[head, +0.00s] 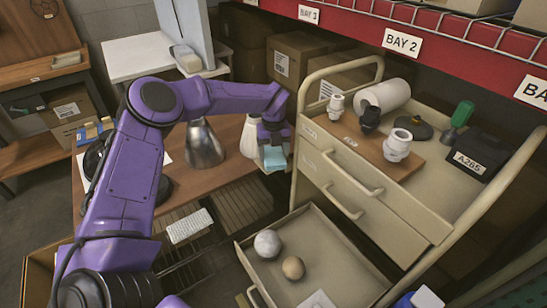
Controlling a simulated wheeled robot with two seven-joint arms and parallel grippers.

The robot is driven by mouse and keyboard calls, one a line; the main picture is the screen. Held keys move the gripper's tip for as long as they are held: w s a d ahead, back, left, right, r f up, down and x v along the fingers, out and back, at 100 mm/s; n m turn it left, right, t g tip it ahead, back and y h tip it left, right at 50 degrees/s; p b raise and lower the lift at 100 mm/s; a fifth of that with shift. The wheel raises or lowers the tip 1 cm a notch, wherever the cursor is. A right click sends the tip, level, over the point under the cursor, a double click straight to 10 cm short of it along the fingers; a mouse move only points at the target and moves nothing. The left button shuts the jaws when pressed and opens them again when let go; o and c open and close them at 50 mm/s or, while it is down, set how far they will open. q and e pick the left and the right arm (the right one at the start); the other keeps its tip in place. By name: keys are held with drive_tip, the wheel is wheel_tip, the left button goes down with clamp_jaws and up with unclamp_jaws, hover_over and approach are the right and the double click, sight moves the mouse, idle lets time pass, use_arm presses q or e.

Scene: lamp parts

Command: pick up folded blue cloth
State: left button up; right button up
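The folded blue cloth (273,160) is a small pale blue piece at the right end of the wooden table, seen directly below my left gripper. My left gripper (272,142) comes in from the left on the purple arm and points down, with its tips at the cloth's upper side. The fingertips are small and partly hidden, so I cannot tell whether they grip the cloth or only sit over it. My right gripper is not in view.
A metal lamp shade (204,147) and a white shade (249,137) stand left of the gripper. A beige drawer cart (375,185) stands close on the right, its open lower drawer (335,262) holding two balls. A keyboard-like white item (189,226) lies lower left.

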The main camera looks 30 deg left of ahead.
use_arm(q)
drive_tip(key=shift+c, duration=0.4)
drive_tip(key=shift+r, duration=0.1)
drive_tip(key=shift+r, duration=0.3)
drive_tip(key=s+r, duration=0.1)
drive_tip(key=r, duration=0.1)
drive_tip(key=s+d+r+b, duration=0.1)
drive_tip(key=r, duration=0.2)
drive_tip(key=s+d+r+b, duration=0.1)
drive_tip(key=s+r, duration=0.1)
drive_tip(key=shift+r, duration=0.35)
drive_tip(key=s+d+r+b, duration=0.2)
drive_tip(key=s+d+r, duration=0.2)
drive_tip(key=s, duration=0.4)
drive_tip(key=shift+s+r, duration=0.25)
drive_tip(key=shift+s, duration=0.1)
